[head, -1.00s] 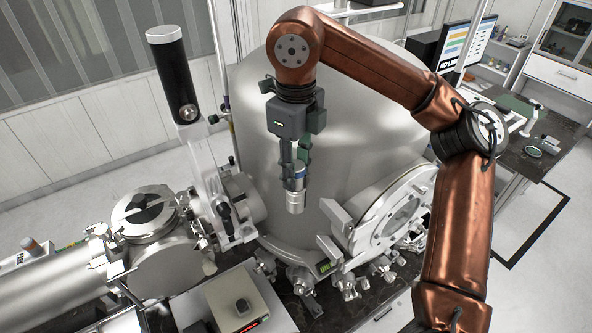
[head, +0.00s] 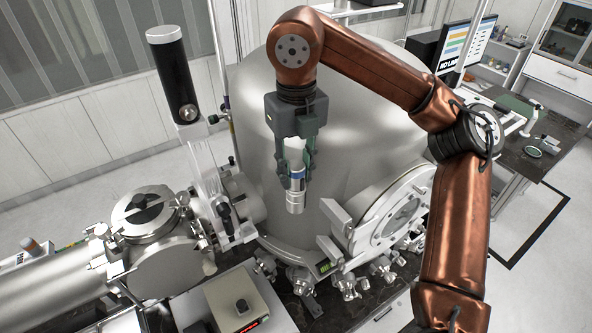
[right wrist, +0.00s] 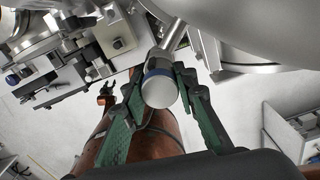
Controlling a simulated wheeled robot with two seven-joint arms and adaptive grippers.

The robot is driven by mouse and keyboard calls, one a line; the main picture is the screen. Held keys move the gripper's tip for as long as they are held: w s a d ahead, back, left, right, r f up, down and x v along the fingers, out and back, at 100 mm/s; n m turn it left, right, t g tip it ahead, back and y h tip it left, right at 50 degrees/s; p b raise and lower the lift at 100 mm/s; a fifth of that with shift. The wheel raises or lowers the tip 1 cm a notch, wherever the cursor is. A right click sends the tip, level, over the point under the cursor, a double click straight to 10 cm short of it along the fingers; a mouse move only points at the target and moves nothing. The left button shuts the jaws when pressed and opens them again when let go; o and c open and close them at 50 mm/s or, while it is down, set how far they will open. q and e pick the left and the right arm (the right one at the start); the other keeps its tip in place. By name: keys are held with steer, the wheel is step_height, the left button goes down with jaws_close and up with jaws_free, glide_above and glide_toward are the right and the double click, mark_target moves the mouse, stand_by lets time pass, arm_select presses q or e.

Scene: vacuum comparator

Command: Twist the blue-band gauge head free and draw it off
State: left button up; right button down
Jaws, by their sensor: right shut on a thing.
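The gauge head (head: 296,181) is a small cylinder with a pale top, a blue band and a silver lower part, in front of the big steel chamber. My right gripper (head: 295,168) is above it, pointing down, with one dark green finger on each side. It is shut on the gauge head. In the right wrist view the head's pale round end (right wrist: 160,93) faces the camera between the fingers, with the blue band behind it. A metal tube (right wrist: 174,36) runs on behind the head; I cannot tell whether they are still joined.
The steel chamber (head: 350,110) stands close behind the gripper. A round flanged port (head: 398,212) is to the right, and a black-topped upright column (head: 173,75) to the left. A box with a red display (head: 238,304) sits below.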

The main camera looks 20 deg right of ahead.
steer(key=shift+m, duration=0.4)
steer(key=c, duration=1.5)
jaws_free()
steer(key=shift+o, duration=0.2)
step_height(320, 180, up, 12)
stand_by(0.6)
